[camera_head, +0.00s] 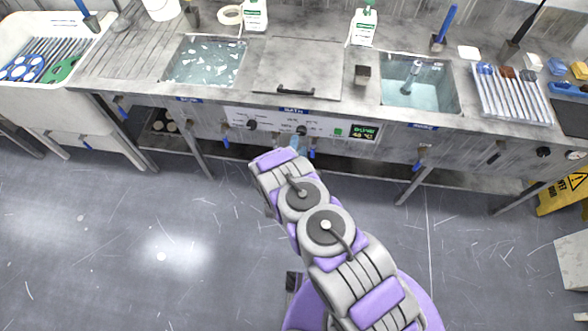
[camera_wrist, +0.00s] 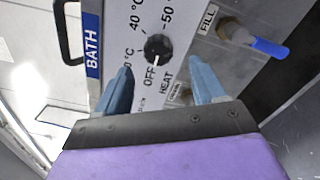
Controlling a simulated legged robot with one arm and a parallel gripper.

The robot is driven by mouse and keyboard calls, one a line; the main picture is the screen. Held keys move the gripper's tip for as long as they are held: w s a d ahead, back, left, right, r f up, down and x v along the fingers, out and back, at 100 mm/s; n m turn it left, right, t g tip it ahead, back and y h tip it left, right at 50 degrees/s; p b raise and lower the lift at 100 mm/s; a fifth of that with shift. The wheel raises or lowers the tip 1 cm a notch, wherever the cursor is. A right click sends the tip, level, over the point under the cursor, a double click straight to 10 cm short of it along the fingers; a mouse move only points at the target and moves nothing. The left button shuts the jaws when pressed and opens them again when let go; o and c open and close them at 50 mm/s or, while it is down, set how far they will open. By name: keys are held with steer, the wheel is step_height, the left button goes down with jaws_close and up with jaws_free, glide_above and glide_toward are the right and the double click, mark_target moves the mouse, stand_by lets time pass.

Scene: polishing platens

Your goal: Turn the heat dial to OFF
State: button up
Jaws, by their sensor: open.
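The heat dial (camera_wrist: 157,48) is a small black round knob on the pale bath panel, with temperature figures, OFF and HEAT printed around it. A pale mark on its lower side seems to face OFF, but its exact setting is hard to read. In the head view the dial (camera_head: 302,131) sits on the front panel, just beyond my gripper (camera_head: 296,145). In the wrist view my gripper (camera_wrist: 160,68) has its two blue fingers apart, on either side below the dial. Nothing shows between them, and the dial looks to be just ahead of the fingertips.
A FILL valve with a blue handle (camera_wrist: 268,47) sticks out right of the dial. A second black knob (camera_head: 251,125) is left on the panel, and a green display (camera_head: 364,132) is right. A black lid handle (camera_head: 296,91) lies above. The floor in front is clear.

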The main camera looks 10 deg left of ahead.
steer(key=s+p, duration=0.1)
steer(key=s, duration=1)
steer(key=shift+s+a, duration=0.35)
steer(key=shift+s, duration=0.05)
steer(key=w+a+r+m+g, duration=0.4)
steer(key=w+r+m+g, duration=0.4)
steer(key=m, duration=0.3)
steer(key=s+d+r+m+g+y, duration=0.1)
steer(key=s+d+r+m+g, duration=0.1)
steer(key=r, duration=0.6)
steer(key=s+d+r+m+g+y, duration=0.1)
steer(key=s+r+m+g, duration=0.1)
steer(key=r, duration=0.5)
steer(key=s+d+r+m+g, duration=0.35)
steer(key=s+d+r, duration=0.65)
steer(key=s+r, duration=0.35)
steer(key=s+d+r+m+g, duration=0.1)
steer(key=s+d+r, duration=0.1)
steer(key=s, duration=0.5)
steer(key=s+d+r+m+g+h, duration=0.1)
steer(key=s+d+r+m+g, duration=0.1)
steer(key=s+d, duration=0.3)
steer(key=s+d+r+m+g, duration=0.1)
steer(key=s+d+r, duration=0.2)
steer(key=s, duration=0.8)
steer(key=shift+d+r, duration=0.15)
steer(key=shift+d, duration=0.4)
steer(key=shift+w+m, duration=0.1)
steer(key=shift+m, duration=0.15)
steer(key=shift+c, duration=0.3)
